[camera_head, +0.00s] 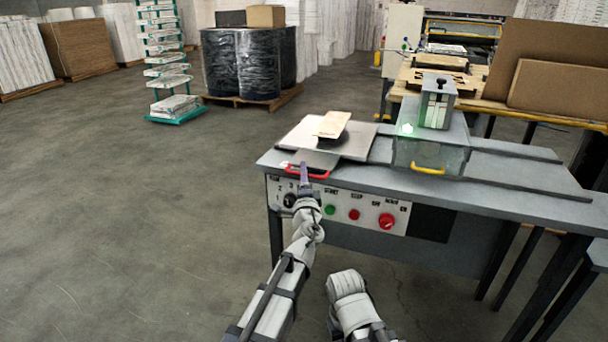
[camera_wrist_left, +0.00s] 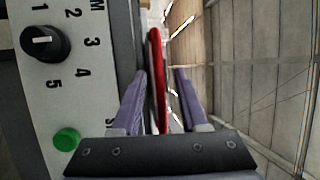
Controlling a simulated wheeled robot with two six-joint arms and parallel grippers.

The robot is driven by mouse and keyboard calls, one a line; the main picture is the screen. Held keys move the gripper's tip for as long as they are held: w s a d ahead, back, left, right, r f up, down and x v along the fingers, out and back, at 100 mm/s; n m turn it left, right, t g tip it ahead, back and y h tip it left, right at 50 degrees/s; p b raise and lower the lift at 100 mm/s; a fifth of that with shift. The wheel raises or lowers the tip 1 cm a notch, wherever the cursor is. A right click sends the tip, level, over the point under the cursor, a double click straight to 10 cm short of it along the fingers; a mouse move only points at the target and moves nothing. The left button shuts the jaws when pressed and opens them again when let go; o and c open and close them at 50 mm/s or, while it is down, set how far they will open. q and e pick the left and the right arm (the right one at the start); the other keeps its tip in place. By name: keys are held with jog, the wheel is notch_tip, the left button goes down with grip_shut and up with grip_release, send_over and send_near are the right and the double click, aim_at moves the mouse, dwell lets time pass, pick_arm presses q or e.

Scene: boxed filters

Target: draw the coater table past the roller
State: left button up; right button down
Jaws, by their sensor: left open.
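The coater table (camera_head: 297,138), a flat grey plate with a red handle (camera_head: 307,173) on its front edge, sits at the left end of the grey machine bench. A tan piece (camera_head: 334,123) with a dark part under it lies on the plate. The roller itself cannot be made out; a grey housing (camera_head: 430,158) with a yellow handle stands right of the plate. My left gripper (camera_head: 304,168) is at the red handle. In the left wrist view its purple fingers (camera_wrist_left: 160,88) are open, with the red handle (camera_wrist_left: 156,75) between them. My right gripper is not in view.
A control panel (camera_head: 338,207) with a dial, green and red buttons lies just below the handle. A grey box (camera_head: 437,101) stands on the housing. Tan boards (camera_head: 558,86) stand at the back right.

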pick_arm(q)
jog(key=shift+c, duration=0.2)
grip_shut()
dwell(1.1)
